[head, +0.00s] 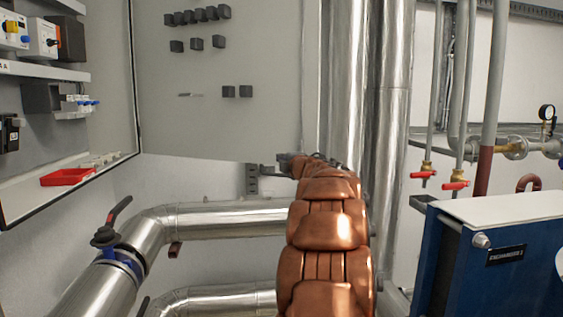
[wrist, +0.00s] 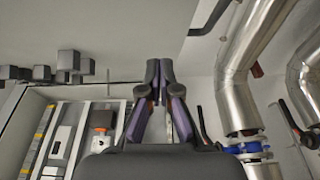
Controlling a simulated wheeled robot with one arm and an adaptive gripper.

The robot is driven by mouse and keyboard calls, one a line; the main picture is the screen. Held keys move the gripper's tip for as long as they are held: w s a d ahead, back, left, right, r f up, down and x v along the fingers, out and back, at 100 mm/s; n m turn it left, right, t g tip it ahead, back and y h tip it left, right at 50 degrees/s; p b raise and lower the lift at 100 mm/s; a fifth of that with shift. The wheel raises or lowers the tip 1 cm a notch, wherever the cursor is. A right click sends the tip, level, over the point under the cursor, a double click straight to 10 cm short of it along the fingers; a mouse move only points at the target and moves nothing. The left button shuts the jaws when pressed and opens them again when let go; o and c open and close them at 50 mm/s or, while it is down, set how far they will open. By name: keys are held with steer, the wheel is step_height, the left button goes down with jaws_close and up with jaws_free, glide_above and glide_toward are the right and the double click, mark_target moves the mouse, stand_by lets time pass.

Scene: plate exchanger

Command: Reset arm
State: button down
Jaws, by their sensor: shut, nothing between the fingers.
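My arm stretches forward in the head view, and my gripper (head: 290,160) is at its far end, in front of the grey cabinet door's lower edge. The arm partly hides it there. In the wrist view my gripper (wrist: 159,72) shows from behind, with its two dark fingers together at the tips and nothing between them. It appears to touch nothing.
The grey cabinet door (head: 225,110) with black knobs stands open at left, near a red tray (head: 67,177). Silver pipes (head: 225,218) and a black-handled valve (head: 108,236) lie below. A blue exchanger (head: 500,262) and red-handled valves (head: 455,185) are at right.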

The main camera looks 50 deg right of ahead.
steer(key=shift+s+a, duration=0.3)
steer(key=shift+s, duration=0.15)
